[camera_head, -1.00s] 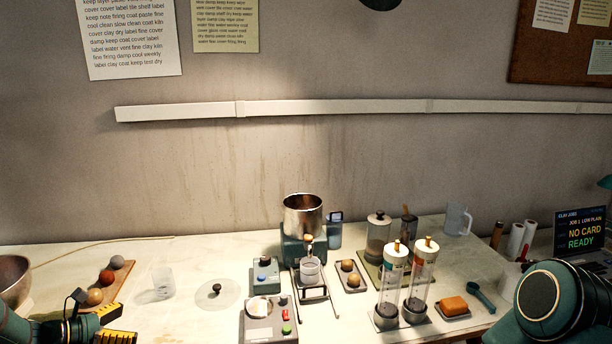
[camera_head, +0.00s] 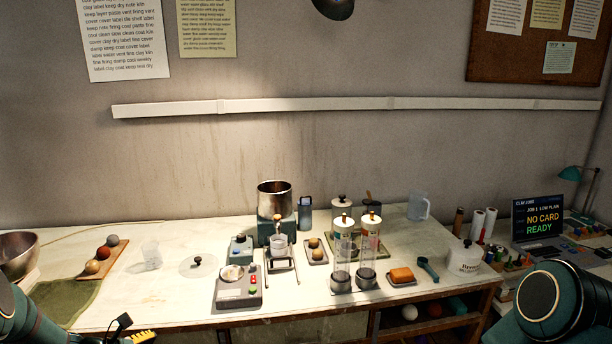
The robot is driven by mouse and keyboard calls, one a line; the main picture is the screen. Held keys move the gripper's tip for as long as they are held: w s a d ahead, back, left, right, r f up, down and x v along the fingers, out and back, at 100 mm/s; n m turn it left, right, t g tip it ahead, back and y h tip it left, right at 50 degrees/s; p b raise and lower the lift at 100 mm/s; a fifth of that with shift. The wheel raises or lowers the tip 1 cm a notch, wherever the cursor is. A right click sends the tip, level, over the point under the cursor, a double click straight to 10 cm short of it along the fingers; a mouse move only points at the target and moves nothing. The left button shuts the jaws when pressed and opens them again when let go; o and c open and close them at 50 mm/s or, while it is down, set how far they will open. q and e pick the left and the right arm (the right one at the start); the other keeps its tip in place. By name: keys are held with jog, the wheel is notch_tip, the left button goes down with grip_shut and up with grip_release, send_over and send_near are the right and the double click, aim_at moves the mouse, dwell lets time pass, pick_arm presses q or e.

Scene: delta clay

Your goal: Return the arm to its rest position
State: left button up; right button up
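My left arm comes in at the lower left corner. Only a small part of its gripper (camera_head: 140,336) shows, with a yellow-ridged finger at the bottom edge in front of the table. Its other finger is cut off, so its opening cannot be told. My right arm shows as a large green joint with a dark round cap at the lower right. The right gripper is outside the picture. The work table (camera_head: 150,300) lies beyond both arms, and the visible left gripper part appears clear of the objects on it.
A metal bowl (camera_head: 18,252) and a wooden board (camera_head: 112,262) with balls stand at the left. A metal pot (camera_head: 275,200), a control box (camera_head: 238,290) and two clear cylinders (camera_head: 342,262) stand mid-table. A white jar (camera_head: 464,258) and a screen (camera_head: 538,220) are at the right.

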pick_arm(q)
jog(key=s+d+f+m+g+y, duration=0.2)
jog(key=s+d+f+m+g, duration=0.1)
jog(key=s+d+f+m, duration=0.4)
jog(key=s+d+f+m+g+y, duration=0.1)
jog(key=s+d+f+m+g, duration=0.25)
jog(key=d+f, duration=0.35)
jog(key=s+d+m, duration=0.2)
jog(key=d+m, duration=0.4)
jog(key=d, duration=0.1)
jog(key=s+d+m+t+y, duration=0.1)
jog(key=s+d+m, duration=0.2)
jog(key=d+m, duration=0.4)
jog(key=shift+s+y, duration=0.3)
